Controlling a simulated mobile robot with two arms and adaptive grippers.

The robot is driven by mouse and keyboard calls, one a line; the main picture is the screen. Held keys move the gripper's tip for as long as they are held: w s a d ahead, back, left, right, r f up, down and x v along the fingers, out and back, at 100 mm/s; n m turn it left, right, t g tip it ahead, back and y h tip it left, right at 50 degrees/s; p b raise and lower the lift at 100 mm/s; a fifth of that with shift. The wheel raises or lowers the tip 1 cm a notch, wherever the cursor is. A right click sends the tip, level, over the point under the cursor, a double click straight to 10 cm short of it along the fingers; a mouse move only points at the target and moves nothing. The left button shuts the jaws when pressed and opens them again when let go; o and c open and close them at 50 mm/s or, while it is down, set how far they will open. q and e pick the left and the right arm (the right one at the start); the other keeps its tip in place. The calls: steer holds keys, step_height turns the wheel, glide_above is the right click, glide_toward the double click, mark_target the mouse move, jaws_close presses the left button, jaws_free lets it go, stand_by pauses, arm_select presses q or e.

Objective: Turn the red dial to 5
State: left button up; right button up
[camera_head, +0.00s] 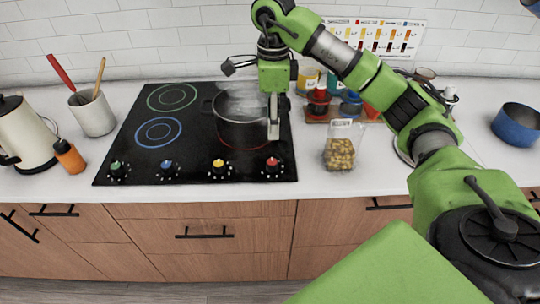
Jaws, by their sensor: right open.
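The red dial (272,165) is at the front right of the black cooktop (203,182), the rightmost in a row of green, blue, yellow and red dials. Its setting is too small to read. My right gripper (273,130) comes down from above, over the right part of the cooktop and just behind the red dial. It is open and holds nothing; its fingers line up with each other here, and I see no clear contact with the dial. My left gripper is not in view.
A pot (236,104) with a clear look stands on the rear right burner, just behind my gripper. A bag of yellow pieces (339,153) stands right of the cooktop. An orange bottle (68,157), a kettle (24,130) and a utensil crock (93,115) stand left.

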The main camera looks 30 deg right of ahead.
glide_above(272, 162)
step_height(272, 162, down, 5)
steer(key=shift+f, duration=0.1)
step_height(272, 162, down, 8)
steer(key=shift+f+p, duration=0.2)
steer(key=shift+p, duration=0.4)
steer(key=c, duration=1.1)
